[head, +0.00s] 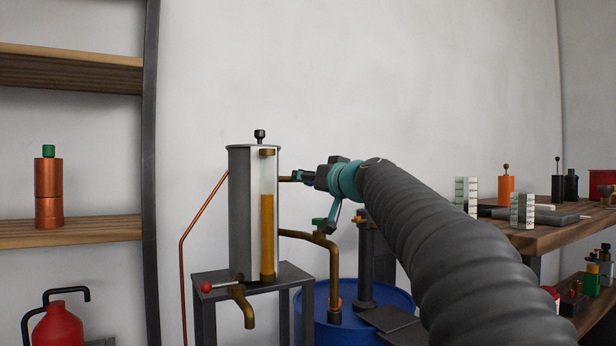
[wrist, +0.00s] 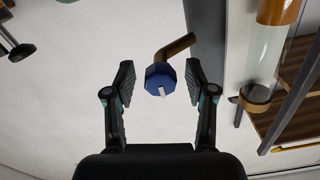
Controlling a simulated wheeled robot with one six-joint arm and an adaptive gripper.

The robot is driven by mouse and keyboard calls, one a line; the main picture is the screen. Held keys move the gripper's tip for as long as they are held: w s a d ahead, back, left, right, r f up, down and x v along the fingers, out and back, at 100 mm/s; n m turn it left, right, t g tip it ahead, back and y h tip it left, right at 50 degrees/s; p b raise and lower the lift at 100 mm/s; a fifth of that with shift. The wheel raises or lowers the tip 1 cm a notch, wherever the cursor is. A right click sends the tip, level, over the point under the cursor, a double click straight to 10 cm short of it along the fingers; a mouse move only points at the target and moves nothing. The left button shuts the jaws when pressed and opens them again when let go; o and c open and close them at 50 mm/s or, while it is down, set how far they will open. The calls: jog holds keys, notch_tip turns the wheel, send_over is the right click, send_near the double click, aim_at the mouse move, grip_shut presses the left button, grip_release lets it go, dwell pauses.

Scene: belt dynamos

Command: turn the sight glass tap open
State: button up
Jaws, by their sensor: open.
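The sight glass (head: 267,225) is a clear upright tube with amber liquid on the front of a grey cylindrical tank (head: 241,215). It also shows at the right of the wrist view (wrist: 262,60). A blue faceted knob (wrist: 158,76) with a white mark sits on a bent brass stem (wrist: 177,46) in the wrist view; it looks like the tap. My gripper (wrist: 161,85) is open, with a finger on either side of the knob and visible gaps.
A brass pipe with a green handle (head: 318,221) runs below my gripper. A blue drum (head: 345,325) stands under it. A red knob (head: 206,287) and brass spout (head: 245,308) are at the tank's base. A wooden bench (head: 560,235) with several items is at right.

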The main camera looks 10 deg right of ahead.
jog(key=shift+w+a, duration=0.1)
jog(key=shift+w, duration=0.15)
grip_shut()
